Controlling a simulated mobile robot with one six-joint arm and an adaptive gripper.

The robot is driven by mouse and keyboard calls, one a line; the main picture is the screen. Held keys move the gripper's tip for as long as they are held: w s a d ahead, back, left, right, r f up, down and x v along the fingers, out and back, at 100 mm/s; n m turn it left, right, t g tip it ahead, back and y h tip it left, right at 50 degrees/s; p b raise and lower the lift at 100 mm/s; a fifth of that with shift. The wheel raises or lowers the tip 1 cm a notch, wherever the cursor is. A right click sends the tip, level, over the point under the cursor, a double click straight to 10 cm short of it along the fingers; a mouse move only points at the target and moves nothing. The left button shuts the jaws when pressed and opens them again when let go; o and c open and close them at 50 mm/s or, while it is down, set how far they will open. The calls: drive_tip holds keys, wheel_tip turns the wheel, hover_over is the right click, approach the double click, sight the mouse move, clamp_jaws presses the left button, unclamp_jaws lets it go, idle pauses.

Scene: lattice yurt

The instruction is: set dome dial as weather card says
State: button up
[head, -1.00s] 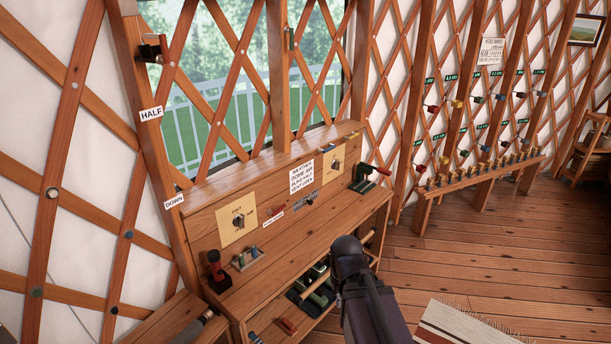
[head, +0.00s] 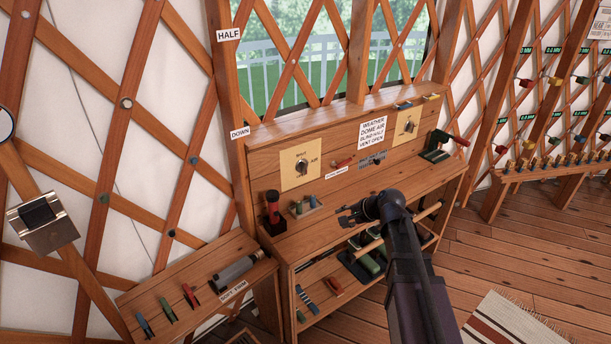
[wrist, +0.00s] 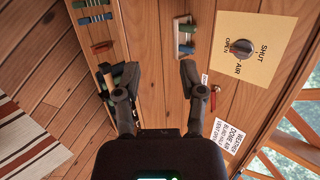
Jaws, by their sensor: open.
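The weather card (head: 372,134) on the bench's back panel reads "WEATHER DOME AIR BLIND HALF VENT OPEN"; the wrist view shows it at lower right (wrist: 228,142). A dark round dial (head: 301,167) sits on a cream plate at the panel's left; the wrist view shows this dial (wrist: 243,48) with SHUT, OPEN and AIR around it. I cannot tell for sure which mark its pointer faces. A second dial (head: 408,126) is on a plate at the right. My gripper (head: 347,214) is open and empty over the bench front, right of and apart from the left dial.
A small tray with pegs (head: 307,207) and a red-and-black upright tool (head: 272,212) stand on the bench below the left dial. A green clamp with red handle (head: 437,150) is at the right end. A side shelf (head: 205,280) holds tools. The bench middle looks clear.

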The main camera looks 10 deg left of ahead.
drive_tip(key=w+a+f+m+t+y+b, duration=0.2)
drive_tip(key=w+a+m+t+y+b, duration=0.25)
drive_tip(key=w+m+b, duration=0.5)
drive_tip(key=m+t+b, duration=0.4)
drive_tip(key=m, duration=0.5)
approach(306, 164)
drive_tip(key=v, duration=0.3)
drive_tip(key=shift+s, duration=0.15)
drive_tip(key=x, duration=1.3)
drive_tip(key=shift+w+a+f, duration=0.1)
drive_tip(key=shift+w+a, duration=0.05)
drive_tip(key=shift+w, duration=0.2)
clamp_jaws()
